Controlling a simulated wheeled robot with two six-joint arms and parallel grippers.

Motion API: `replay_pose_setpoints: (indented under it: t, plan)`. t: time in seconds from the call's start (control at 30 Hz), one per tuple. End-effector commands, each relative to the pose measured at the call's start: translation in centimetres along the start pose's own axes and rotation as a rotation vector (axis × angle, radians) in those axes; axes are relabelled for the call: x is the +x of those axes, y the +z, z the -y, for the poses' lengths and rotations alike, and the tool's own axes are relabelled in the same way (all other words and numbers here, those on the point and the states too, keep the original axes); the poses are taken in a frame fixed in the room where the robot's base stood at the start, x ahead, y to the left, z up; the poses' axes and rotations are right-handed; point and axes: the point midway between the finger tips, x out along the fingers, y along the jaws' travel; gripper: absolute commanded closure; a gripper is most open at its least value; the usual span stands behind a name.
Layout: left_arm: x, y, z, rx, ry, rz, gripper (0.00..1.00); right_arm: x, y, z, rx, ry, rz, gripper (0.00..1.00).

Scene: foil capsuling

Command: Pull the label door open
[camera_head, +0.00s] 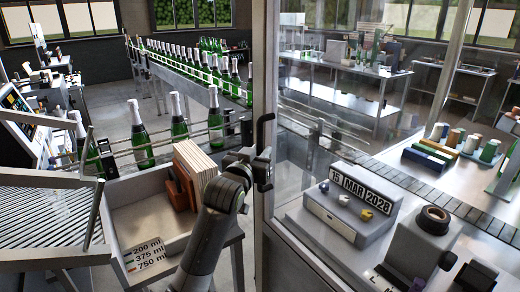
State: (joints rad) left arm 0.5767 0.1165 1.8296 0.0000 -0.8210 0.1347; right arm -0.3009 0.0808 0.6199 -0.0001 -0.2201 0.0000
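The label door is a clear glass panel with a grey metal frame (260,85), standing upright in the middle of the view. A black bar handle (266,130) is fixed on its frame. My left arm comes up from the bottom, and my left gripper (262,170) is at the lower part of the handle. The fingers are small and dark against the handle, so I cannot tell whether they are closed around it. I see no clear gap between the door and its surround. My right gripper is not in view.
Behind the glass are a date block (362,190), a grey box (340,215) and a dark roll (432,220). Left of the door stands a tray (128,195) with cards (195,165) and a volume label. Green bottles (180,120) line a conveyor behind.

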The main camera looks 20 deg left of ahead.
Motion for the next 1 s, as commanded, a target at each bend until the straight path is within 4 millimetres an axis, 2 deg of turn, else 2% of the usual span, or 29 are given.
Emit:
replay_pose_setpoints:
  t: [0.4, 0.6, 1.0]
  plan:
    - [0.61, 0.05, 0.02, 0.0, 0.0, 0.0, 0.77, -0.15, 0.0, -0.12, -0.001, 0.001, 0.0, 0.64]
    - [0.6, 0.04, 0.02, 0.0, 0.0, 0.0, 1.0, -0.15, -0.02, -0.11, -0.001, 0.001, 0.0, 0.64]
    - [1.04, 0.08, -0.55, -0.002, 0.002, 0.001, 1.0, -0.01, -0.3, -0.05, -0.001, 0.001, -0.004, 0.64]
